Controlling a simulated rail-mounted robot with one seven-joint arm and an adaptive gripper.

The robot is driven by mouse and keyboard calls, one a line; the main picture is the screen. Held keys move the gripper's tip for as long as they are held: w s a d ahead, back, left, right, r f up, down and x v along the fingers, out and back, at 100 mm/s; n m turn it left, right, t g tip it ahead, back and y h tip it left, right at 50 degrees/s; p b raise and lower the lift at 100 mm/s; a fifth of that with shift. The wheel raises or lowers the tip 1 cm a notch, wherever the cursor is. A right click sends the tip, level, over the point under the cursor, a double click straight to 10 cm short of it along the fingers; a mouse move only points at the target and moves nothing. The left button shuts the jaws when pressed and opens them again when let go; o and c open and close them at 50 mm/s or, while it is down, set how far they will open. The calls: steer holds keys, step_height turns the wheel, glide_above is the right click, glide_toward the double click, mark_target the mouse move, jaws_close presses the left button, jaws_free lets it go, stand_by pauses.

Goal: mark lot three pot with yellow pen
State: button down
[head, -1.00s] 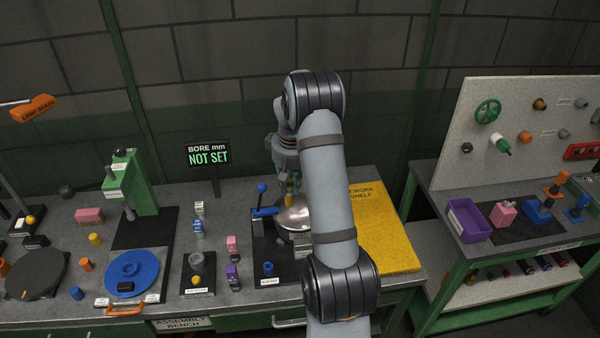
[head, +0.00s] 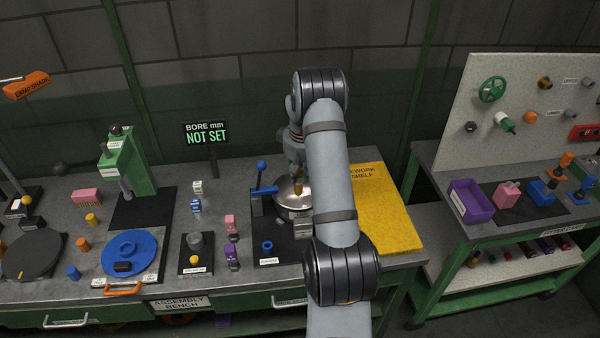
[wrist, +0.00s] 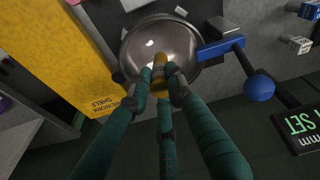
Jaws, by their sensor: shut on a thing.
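My gripper (wrist: 160,82) is shut on a short yellow cylinder (wrist: 160,70) with a dark band. Its teal fingers close around it. I cannot tell for sure that this is the pen. It is over a shiny metal bowl (wrist: 190,50), which also shows in the head view (head: 286,199); whether it touches the bowl's inside is unclear. In the head view my gripper (head: 297,170) and the yellow cylinder (head: 299,187) are partly visible beside my arm. No label naming a lot three pot is readable.
A blue lever with a ball knob (wrist: 258,88) stands close beside the bowl. A yellow rework shelf (head: 385,215) lies right of it. A sign reads "BORE mm NOT SET" (head: 206,134). Small labelled blocks (head: 231,225) stand left. Several coloured cylinders (head: 505,254) lie under the right cart.

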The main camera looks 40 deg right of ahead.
mark_target(299, 192)
steer(key=shift+w+d+f+b, duration=0.2)
steer(key=shift+f+b, duration=0.35)
steer(key=shift+f, duration=0.6)
steer(key=shift+w+d+f+b, duration=0.1)
steer(key=shift+w+f+b, duration=0.15)
steer(key=shift+f+b, duration=0.65)
steer(key=shift+w+d+f+b, duration=0.1)
steer(key=shift+w+f+b, duration=0.15)
steer(key=shift+f, duration=1.2)
steer(key=shift+f+b, duration=0.6)
steer(key=shift+s, duration=0.1)
steer(key=shift+r+p, duration=5.25)
steer(key=shift+r, duration=2.8)
